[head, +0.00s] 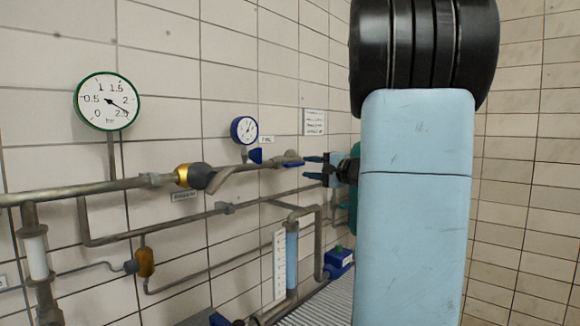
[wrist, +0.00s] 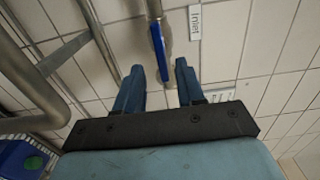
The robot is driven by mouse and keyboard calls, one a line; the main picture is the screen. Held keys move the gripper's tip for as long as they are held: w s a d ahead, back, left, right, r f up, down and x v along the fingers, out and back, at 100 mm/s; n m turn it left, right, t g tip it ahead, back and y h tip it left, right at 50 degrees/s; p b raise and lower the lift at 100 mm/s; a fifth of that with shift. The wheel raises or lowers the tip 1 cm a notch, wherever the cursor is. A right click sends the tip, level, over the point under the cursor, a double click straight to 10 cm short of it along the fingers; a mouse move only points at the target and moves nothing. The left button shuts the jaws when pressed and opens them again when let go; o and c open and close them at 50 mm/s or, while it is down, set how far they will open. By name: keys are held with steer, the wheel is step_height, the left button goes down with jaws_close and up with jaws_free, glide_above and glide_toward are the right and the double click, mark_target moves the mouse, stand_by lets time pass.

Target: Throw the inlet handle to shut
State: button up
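The inlet handle (wrist: 158,50) is a narrow blue lever in the wrist view, lying roughly in line with its pipe, beside the white "Inlet" label (wrist: 195,22). In the head view the blue handle (head: 293,164) is on the upper pipe, just left of my gripper (head: 304,167). My gripper is open, its two blue fingers apart. In the wrist view the handle's near end lies in line with the gap between the fingertips (wrist: 159,67). I see no clear contact, and the exact depth between them cannot be told.
A green-rimmed gauge (head: 107,101) and a small blue gauge (head: 244,130) are on the tiled wall. A brass and dark valve fitting (head: 192,176) is on the upper pipe. A lower pipe (head: 223,208) runs below it. A blue box with a green button (head: 338,258) stands lower down.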

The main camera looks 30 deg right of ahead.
mark_target(297, 166)
steer(key=x, duration=0.8)
steer(key=shift+w+a, duration=0.1)
steer(key=shift+w, duration=0.1)
steer(key=shift+f, duration=0.1)
jaws_close()
